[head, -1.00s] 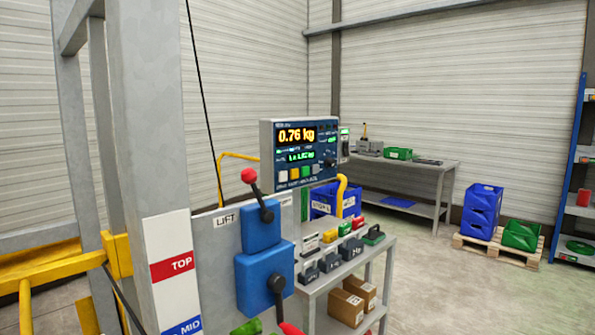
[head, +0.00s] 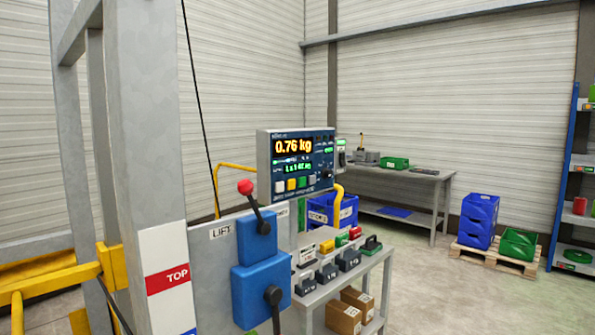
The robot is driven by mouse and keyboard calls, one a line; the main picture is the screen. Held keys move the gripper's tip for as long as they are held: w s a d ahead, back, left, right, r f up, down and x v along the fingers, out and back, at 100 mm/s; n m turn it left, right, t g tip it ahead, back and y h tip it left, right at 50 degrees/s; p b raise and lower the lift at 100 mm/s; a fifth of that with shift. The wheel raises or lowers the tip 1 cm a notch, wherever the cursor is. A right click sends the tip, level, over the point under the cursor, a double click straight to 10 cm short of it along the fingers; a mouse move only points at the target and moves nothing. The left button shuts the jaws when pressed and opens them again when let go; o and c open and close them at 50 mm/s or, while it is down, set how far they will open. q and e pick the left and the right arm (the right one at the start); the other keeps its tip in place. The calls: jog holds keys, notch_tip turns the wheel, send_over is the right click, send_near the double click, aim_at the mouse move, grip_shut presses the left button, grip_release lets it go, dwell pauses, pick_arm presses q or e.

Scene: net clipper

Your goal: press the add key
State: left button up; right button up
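The control panel (head: 296,163) is a grey box with a dark blue face, in the middle of the head view. Its upper display (head: 293,146) reads 0.76 kg in orange, above a smaller green readout. The key labels are too small to read, so I cannot tell which is the add key. Neither of my grippers is in view.
A blue lever box (head: 260,290) with a red-knobbed lever (head: 246,188) stands in front, below the panel. A grey trolley (head: 371,262) holds several weights. A grey column (head: 140,120) fills the left.

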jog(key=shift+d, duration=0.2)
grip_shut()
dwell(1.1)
